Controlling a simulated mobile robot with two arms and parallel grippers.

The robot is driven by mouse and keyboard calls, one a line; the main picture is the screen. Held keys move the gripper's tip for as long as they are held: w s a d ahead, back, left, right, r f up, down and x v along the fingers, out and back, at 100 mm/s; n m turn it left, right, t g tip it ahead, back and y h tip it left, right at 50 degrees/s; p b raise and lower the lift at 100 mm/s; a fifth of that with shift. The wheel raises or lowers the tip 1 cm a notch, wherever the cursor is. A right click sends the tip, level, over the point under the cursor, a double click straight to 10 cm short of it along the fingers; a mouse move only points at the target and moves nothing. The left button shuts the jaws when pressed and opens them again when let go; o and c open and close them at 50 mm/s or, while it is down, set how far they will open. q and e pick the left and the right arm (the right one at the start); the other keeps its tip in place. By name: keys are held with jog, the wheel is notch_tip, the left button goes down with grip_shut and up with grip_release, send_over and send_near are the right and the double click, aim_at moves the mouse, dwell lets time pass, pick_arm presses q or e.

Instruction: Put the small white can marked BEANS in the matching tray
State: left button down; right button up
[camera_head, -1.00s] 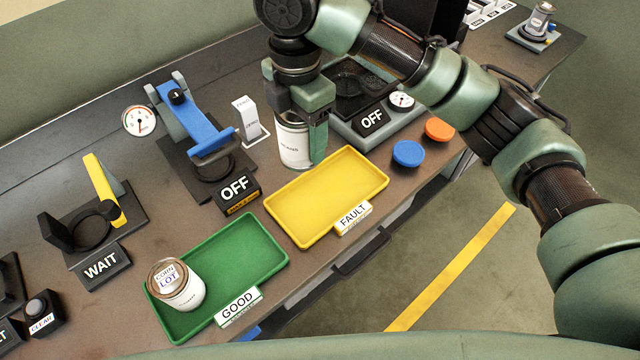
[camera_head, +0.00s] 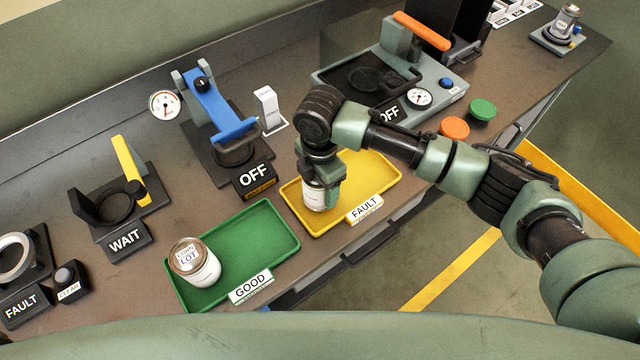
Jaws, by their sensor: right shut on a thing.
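My right gripper (camera_head: 320,185) is shut on a small white can (camera_head: 314,196) and holds it upright at the left part of the yellow tray marked FAULT (camera_head: 376,194). I cannot tell whether the can touches the tray floor. The gripper hides part of the can, and its label is too small to read. The green tray marked GOOD (camera_head: 262,238) stands to the left, with another white can marked CORN LOT (camera_head: 195,262) in its left end. My left gripper does not show.
A blue-levered fixture with an OFF sign (camera_head: 256,177) stands behind the trays. A WAIT fixture (camera_head: 126,240) and a FAULT sign (camera_head: 22,303) are at left. An orange disc (camera_head: 454,128) and a green disc (camera_head: 482,109) lie at right. The green tray's right half is free.

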jog(key=shift+f, duration=0.45)
jog(key=o, duration=1.9)
jog(key=shift+f, duration=0.1)
jog(key=shift+c, duration=0.2)
notch_tip(320, 180, up, 11)
jog(key=b, duration=0.3)
jog(key=shift+f, duration=0.1)
jog(key=shift+r, duration=0.75)
jog(key=shift+s+f, duration=0.1)
